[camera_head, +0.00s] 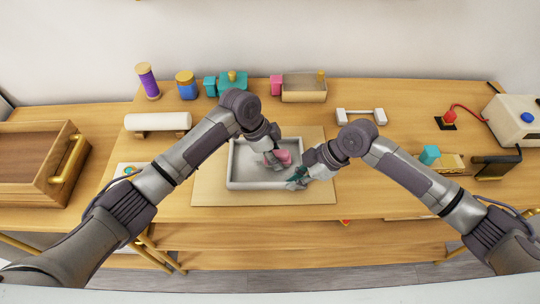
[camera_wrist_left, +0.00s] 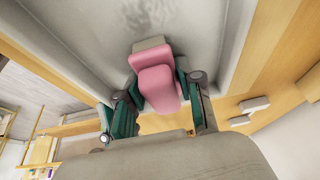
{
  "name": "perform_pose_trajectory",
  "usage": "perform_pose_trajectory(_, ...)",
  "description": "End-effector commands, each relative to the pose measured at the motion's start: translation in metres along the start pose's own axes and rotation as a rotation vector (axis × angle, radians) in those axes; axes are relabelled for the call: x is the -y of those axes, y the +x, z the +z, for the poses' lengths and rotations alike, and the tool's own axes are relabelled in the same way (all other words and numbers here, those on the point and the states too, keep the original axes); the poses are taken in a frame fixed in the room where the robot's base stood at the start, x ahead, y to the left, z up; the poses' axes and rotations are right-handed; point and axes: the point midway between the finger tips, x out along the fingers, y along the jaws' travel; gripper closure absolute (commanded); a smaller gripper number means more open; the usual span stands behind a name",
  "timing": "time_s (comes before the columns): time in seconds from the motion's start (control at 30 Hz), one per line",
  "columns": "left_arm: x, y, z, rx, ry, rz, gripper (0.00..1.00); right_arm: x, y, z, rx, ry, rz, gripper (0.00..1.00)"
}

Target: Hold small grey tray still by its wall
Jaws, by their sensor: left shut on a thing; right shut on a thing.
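The small grey tray (camera_head: 262,186) lies on a pale wooden board in the middle of the table. Its wall also shows in the left wrist view (camera_wrist_left: 236,50). My right gripper (camera_head: 298,180) is at the tray's front right corner, shut on its wall; the contact is partly hidden by the gripper. My left gripper (camera_head: 277,159) is over the inside of the tray, shut on a pink piece (camera_head: 285,157). In the left wrist view the pink piece (camera_wrist_left: 158,85) is between the teal fingers, with a grey block (camera_wrist_left: 149,43) beside its far end.
The board (camera_head: 212,192) is bare around the tray. A white roll (camera_head: 158,122), a purple spool (camera_head: 148,82), a blue jar (camera_head: 187,88) and a beige box (camera_head: 304,90) stand behind. A wooden drawer (camera_head: 35,165) is at left; a white machine (camera_head: 513,122) is at right.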

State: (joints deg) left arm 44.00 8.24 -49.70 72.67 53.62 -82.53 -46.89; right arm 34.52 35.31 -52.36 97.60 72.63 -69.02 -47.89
Motion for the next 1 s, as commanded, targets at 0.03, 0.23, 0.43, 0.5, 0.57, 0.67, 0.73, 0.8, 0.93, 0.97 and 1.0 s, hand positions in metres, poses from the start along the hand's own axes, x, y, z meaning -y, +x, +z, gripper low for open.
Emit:
perform_pose_trajectory(0.03, -0.001, 0.003, -0.001, 0.001, -0.001, 0.003, 0.95, 0.003, 0.004, 0.003, 0.005, 0.002, -0.009, 1.00)
perform_pose_trajectory(0.23, -0.001, 0.002, -0.001, 0.001, -0.001, 0.002, 0.95, 0.003, 0.003, 0.003, 0.005, 0.002, -0.009, 1.00)
perform_pose_trajectory(0.43, 0.000, 0.000, 0.005, 0.002, -0.002, 0.001, 0.95, 0.003, 0.003, 0.003, 0.005, 0.002, -0.009, 1.00)
perform_pose_trajectory(0.5, 0.000, -0.002, 0.009, 0.003, -0.002, 0.000, 0.95, 0.003, 0.003, 0.003, 0.005, 0.002, -0.008, 1.00)
perform_pose_trajectory(0.57, 0.000, -0.004, 0.013, 0.003, -0.003, 0.000, 0.95, 0.003, 0.003, 0.003, 0.005, 0.002, -0.008, 1.00)
perform_pose_trajectory(0.67, 0.000, -0.006, 0.019, 0.003, -0.003, 0.000, 0.95, 0.003, 0.003, 0.003, 0.006, 0.003, -0.008, 1.00)
perform_pose_trajectory(0.73, 0.000, -0.007, 0.020, 0.003, -0.003, 0.001, 0.95, 0.003, 0.003, 0.003, 0.006, 0.003, -0.007, 1.00)
perform_pose_trajectory(0.8, 0.000, -0.007, 0.020, 0.003, -0.003, 0.001, 0.95, 0.003, 0.003, 0.003, 0.006, 0.003, -0.007, 1.00)
perform_pose_trajectory(0.93, 0.000, -0.007, 0.020, 0.003, -0.002, 0.001, 0.95, 0.002, 0.003, 0.003, 0.007, 0.003, -0.007, 1.00)
perform_pose_trajectory(0.97, 0.000, -0.007, 0.020, 0.003, -0.002, 0.001, 0.95, 0.002, 0.003, 0.003, 0.007, 0.003, -0.007, 1.00)
perform_pose_trajectory(1.0, 0.000, -0.007, 0.020, 0.003, -0.002, 0.001, 0.95, 0.002, 0.003, 0.004, 0.007, 0.003, -0.007, 1.00)
